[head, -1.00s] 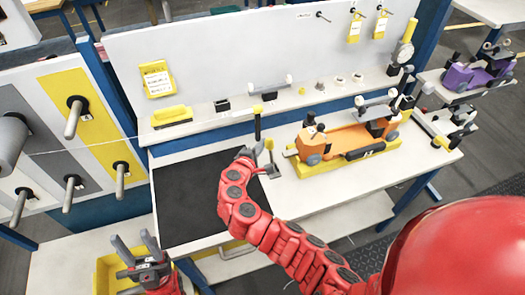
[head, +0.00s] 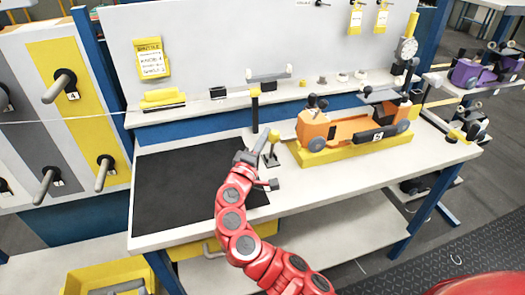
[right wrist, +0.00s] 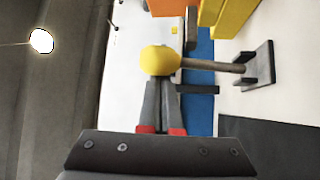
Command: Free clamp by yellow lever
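The yellow lever (head: 273,137) belongs to a small clamp with a grey base (head: 271,161), on the table between the black mat and the orange body. In the right wrist view its round yellow knob (right wrist: 160,60) covers the fingertips of my right gripper, and its shaft (right wrist: 213,65) runs right to a dark bracket (right wrist: 260,66). My right gripper (head: 263,140) is right beside the lever. Its fingers lie close together, with nothing seen held between them. Whether they touch the knob is hard to tell. My left gripper is out of view.
An orange body (head: 350,131) sits on a yellow base (head: 330,154) right of the lever. A post with a yellow top (head: 255,112) stands just behind my right gripper. The black mat (head: 185,185) at left is clear. A yellow crate (head: 85,278) is at the lower left.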

